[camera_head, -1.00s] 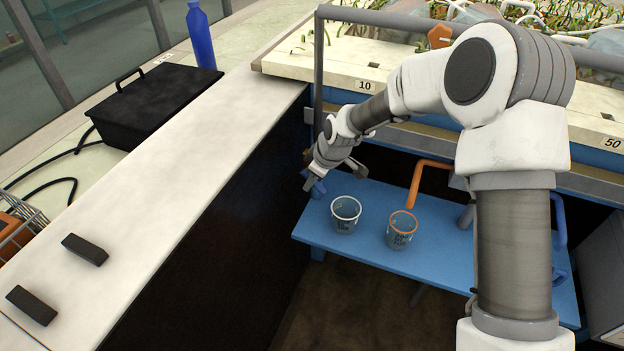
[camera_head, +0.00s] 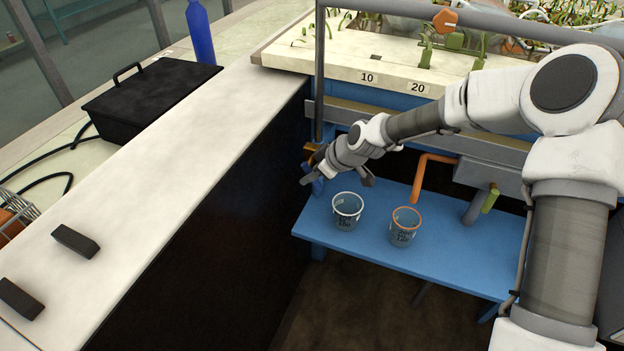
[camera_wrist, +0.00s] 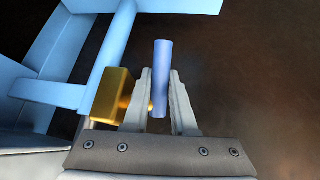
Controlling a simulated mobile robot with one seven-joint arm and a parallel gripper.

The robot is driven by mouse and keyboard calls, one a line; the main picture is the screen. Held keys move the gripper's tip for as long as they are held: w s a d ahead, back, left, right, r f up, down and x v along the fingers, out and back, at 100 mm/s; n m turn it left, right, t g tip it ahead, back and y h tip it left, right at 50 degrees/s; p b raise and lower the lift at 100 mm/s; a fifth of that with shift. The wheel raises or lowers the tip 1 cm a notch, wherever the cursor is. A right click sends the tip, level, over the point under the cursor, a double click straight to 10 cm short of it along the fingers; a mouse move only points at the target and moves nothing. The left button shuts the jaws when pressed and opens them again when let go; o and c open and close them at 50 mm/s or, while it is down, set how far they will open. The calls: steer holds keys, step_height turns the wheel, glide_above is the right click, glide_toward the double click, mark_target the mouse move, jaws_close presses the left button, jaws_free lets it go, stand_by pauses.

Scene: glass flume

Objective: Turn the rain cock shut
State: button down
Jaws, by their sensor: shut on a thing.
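The rain cock shows in the wrist view as a brass body (camera_wrist: 112,96) with a blue bar handle (camera_wrist: 162,80) beside it. My gripper (camera_wrist: 160,88) is shut on this handle, one finger on each side, and the bar sticks out past the fingertips. In the head view my gripper (camera_head: 313,178) is low at the flume's left end, beside the dark cabinet side. My gripper partly hides the cock.
A clear cup with a white rim (camera_head: 347,221) and one with an orange rim (camera_head: 404,237) stand on the blue shelf (camera_head: 450,262), close to my gripper. An orange bent pipe (camera_head: 418,180) and a green lever (camera_head: 490,199) are to the right. A grey upright pipe (camera_head: 319,70) rises above the cock.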

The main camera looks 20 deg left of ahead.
steer(key=y+b, duration=0.1)
steer(key=b, duration=0.1)
steer(key=y+b, duration=0.3)
steer(key=b, duration=0.1)
steer(key=shift+w+a+f+m+t, duration=0.1)
steer(key=shift+a+f+m+t, duration=0.2)
steer(key=shift+a+f+t, duration=0.1)
steer(key=shift+a+r+y+b, duration=0.15)
steer(key=shift+r+y+b, duration=0.05)
steer(key=shift+y+b, duration=0.75)
steer(key=shift+r, duration=0.1)
steer(key=c, duration=1)
jaws_free()
steer(key=p+v, duration=0.4)
steer(key=v, duration=1.3)
